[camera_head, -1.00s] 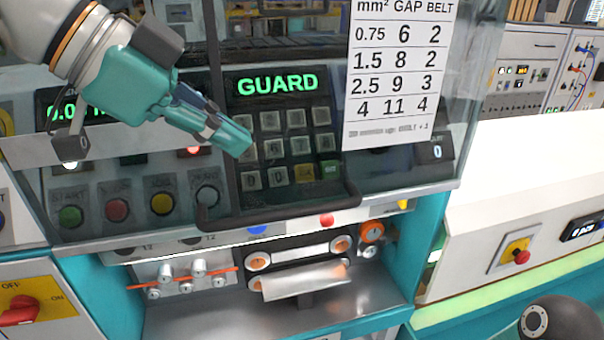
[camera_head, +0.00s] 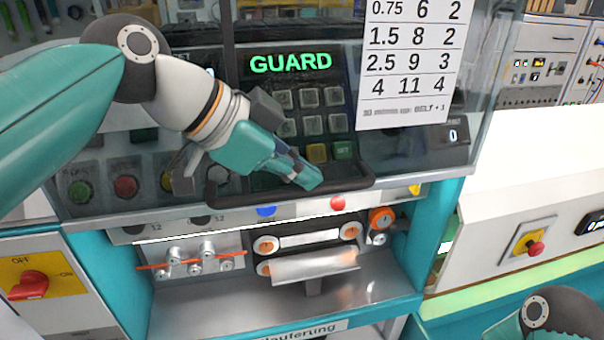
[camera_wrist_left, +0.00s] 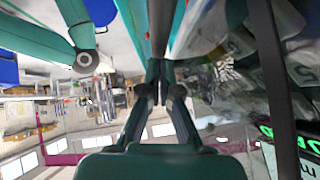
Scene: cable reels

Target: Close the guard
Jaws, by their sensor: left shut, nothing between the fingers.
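The guard (camera_head: 466,168) is a clear panel in front of the machine's keypad, with a dark bar handle (camera_head: 345,190) along its lower part. The display behind it reads GUARD in green. My left gripper (camera_head: 312,182) is shut and empty, its fingertips in front of the panel just above the handle bar; I cannot tell whether they touch it. The left wrist view shows the closed fingers (camera_wrist_left: 160,68) beside dark bars and the panel at the right. The feed opening with rollers (camera_head: 310,240) below the guard's lower edge is uncovered. My right gripper is not in view.
A red rotary switch (camera_head: 28,285) on a yellow plate is at the lower left. A paper table sheet (camera_head: 410,60) is on the panel. Free space lies in front of the rollers.

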